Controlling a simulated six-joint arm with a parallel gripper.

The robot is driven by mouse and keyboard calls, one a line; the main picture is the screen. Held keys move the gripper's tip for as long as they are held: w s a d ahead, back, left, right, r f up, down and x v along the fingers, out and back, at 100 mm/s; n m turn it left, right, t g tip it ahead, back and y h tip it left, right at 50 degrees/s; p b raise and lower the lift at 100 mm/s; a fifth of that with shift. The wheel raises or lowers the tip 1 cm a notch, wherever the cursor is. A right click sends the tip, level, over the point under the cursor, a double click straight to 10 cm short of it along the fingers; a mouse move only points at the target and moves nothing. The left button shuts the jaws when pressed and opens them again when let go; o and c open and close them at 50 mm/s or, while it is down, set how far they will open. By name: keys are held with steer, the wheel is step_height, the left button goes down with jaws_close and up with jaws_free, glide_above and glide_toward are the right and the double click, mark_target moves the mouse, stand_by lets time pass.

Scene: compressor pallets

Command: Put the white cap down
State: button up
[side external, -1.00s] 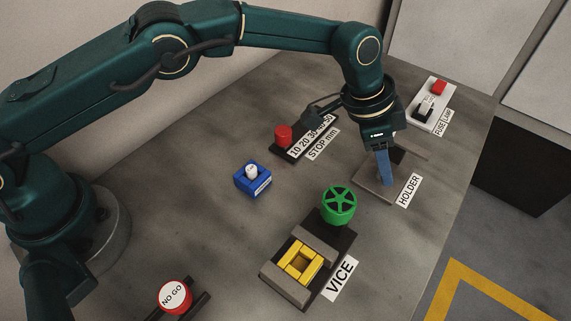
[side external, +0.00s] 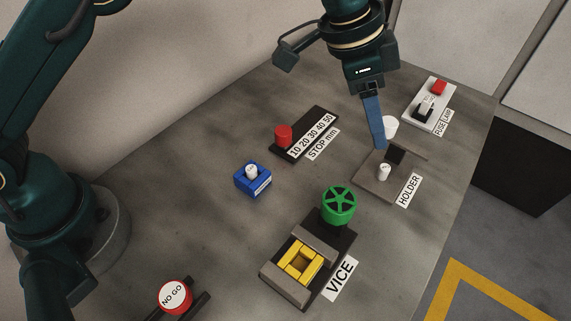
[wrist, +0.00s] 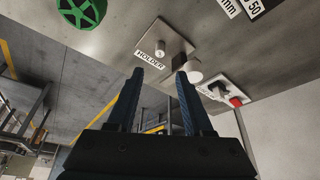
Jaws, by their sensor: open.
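The white cap (side external: 391,125) appears as a round white piece just behind the holder plate (side external: 368,189), partly hidden by my finger in the side view. In the wrist view the cap (wrist: 194,75) shows beyond the right fingertip, partly covered. It seems to rest on the table at the plate's edge; its exact contact is hidden. My gripper (side external: 380,146) is open and raised above the holder. In the wrist view its fingers (wrist: 160,71) are apart with nothing between them. A small white peg (side external: 384,172) and a dark block (side external: 395,155) stand on the holder plate.
The fuse and lamp panel (side external: 443,104) lies behind right. The stop rail (side external: 325,118) with a red knob is to the left. The vice (side external: 277,269) with a green handwheel (side external: 338,204) is in front. A blue block (side external: 250,184) stands in clear table space.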

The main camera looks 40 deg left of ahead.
steer(key=s+a+r+n+t+y, duration=0.1)
steer(key=s+a+r+n, duration=0.3)
steer(key=a, duration=0.3)
steer(key=s+a+r+n+t+y, duration=0.1)
steer(key=s+a+r, duration=0.2)
steer(key=a+r, duration=0.35)
steer(key=s+a+f+n+y, duration=0.1)
steer(key=s+a+f+n, duration=0.2)
steer(key=s+a, duration=0.2)
steer(key=s+a+f+n+t, duration=0.1)
steer(key=s+a+f+n, duration=0.1)
steer(key=s+a, duration=0.3)
steer(key=s+n, duration=0.1)
steer(key=s, duration=0.2)
steer(key=shift+s+f+y, duration=0.3)
steer(key=shift+f+y, duration=0.1)
